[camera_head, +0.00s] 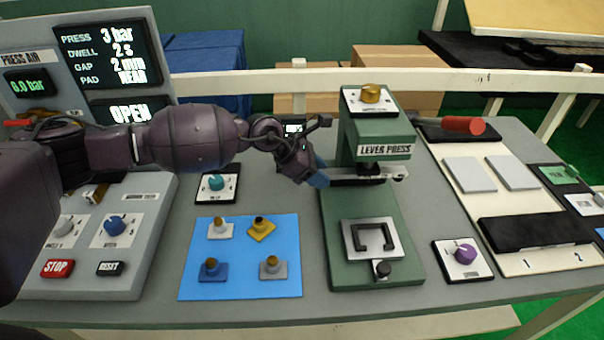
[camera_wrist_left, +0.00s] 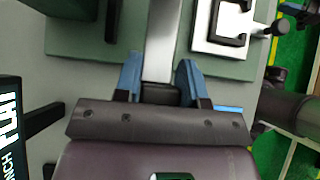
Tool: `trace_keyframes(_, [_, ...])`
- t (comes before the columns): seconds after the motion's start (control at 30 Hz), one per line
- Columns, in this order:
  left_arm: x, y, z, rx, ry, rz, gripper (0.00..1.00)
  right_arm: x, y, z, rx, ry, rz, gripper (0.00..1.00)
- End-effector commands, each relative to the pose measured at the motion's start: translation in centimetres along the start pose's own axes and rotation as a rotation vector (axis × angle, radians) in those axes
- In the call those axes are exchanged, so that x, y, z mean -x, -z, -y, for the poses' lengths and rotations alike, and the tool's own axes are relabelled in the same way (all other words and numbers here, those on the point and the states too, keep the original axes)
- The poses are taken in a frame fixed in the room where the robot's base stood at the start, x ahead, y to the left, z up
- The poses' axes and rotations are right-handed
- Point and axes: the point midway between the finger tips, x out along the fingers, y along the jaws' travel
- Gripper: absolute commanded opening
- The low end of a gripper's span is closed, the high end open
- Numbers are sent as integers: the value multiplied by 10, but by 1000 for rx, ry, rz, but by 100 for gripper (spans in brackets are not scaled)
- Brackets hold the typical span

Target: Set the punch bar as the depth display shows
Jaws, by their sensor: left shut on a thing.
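The green lever press (camera_head: 385,152) stands at the middle of the table. A silver bar with a black grip (camera_head: 350,182) sticks out to the left across its front, about level. My left gripper (camera_head: 322,179) is shut on the black grip; in the left wrist view its blue fingers (camera_wrist_left: 160,85) lie on both sides of the grip (camera_wrist_left: 160,94), with the silver bar (camera_wrist_left: 162,45) running on beyond. A small dark display (camera_head: 294,129) behind my arm is mostly hidden. A dark display (camera_wrist_left: 10,125) with white lettering is cut off in the left wrist view; its reading is unclear.
A blue mat (camera_head: 241,282) with several small clips lies left of the press. A control panel (camera_head: 100,190) with knobs and a STOP button is at left. A purple knob (camera_head: 464,254) is right of the press; a cream board (camera_head: 460,150) with grey plates lies farther right.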

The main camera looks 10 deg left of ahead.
Motion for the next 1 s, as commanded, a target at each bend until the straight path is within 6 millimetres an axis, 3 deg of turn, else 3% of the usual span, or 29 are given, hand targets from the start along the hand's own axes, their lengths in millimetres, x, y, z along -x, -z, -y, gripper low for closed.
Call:
trace_keyframes(0.3, [-2, -5, 1, -3, 1, 6, 0, 2, -4, 0, -1, -1, 8, 59])
trace_keyframes(0.33, [-2, -5, 1, -3, 1, 6, 40, 3, -5, 0, -1, -1, 9, 59])
trace_keyframes(0.47, [-2, -4, 1, -2, 1, 5, 60, 5, -8, -1, -2, -2, 16, 59])
trace_keyframes(0.8, [1, -2, 0, -1, -1, 3, 62, 6, -8, -1, -1, -3, 16, 59])
trace_keyframes(1.0, [23, -2, 0, -2, -3, 4, 62, 2, -6, -1, 1, -1, 8, 59])
